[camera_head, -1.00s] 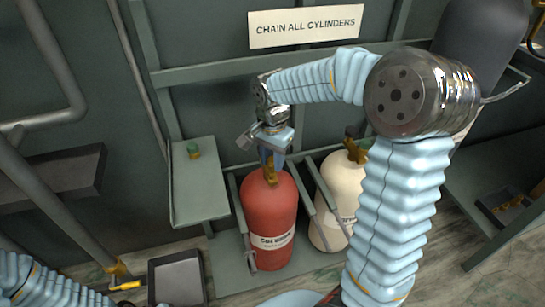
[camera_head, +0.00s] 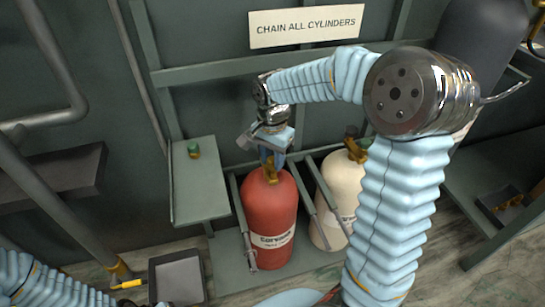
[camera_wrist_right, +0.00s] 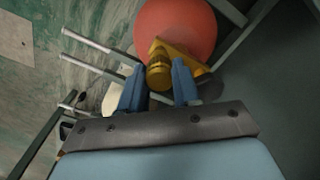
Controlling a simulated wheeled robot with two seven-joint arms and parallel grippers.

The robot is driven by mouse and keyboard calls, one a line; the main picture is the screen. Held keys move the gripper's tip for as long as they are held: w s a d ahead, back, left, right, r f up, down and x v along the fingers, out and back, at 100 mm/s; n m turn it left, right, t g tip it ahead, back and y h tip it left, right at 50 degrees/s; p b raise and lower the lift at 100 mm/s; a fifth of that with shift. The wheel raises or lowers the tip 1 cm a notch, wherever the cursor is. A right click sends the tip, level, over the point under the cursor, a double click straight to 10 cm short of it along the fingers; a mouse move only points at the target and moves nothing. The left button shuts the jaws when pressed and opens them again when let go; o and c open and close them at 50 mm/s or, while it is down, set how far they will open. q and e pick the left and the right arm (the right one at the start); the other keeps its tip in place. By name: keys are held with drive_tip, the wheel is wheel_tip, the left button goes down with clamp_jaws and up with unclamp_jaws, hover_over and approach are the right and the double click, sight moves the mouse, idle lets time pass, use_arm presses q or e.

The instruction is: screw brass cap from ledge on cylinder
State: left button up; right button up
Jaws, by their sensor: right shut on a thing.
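My right gripper (camera_head: 270,152) points down over the red cylinder (camera_head: 268,218). In the wrist view its blue fingers (camera_wrist_right: 160,88) are shut on a ribbed round brass piece, which looks like the brass cap (camera_wrist_right: 159,76). The cap sits at the brass valve (camera_wrist_right: 180,58) on top of the red cylinder; whether it is threaded on cannot be seen. The ledge (camera_head: 200,195) at left carries a small green-topped brass piece (camera_head: 194,150). My left gripper is out of view; only its arm shows at the lower left.
A cream cylinder (camera_head: 342,190) with a brass valve stands right of the red one, behind rack bars. A dark tray (camera_head: 178,280) lies on the floor at left. A sign (camera_head: 306,26) hangs on the frame above. My right forearm covers part of the right side.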

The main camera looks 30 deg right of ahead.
drive_tip(key=shift+f+b, duration=0.75)
drive_tip(key=shift+f, duration=0.25)
idle(0.7)
drive_tip(key=m, duration=0.3)
drive_tip(key=shift+m, duration=0.3)
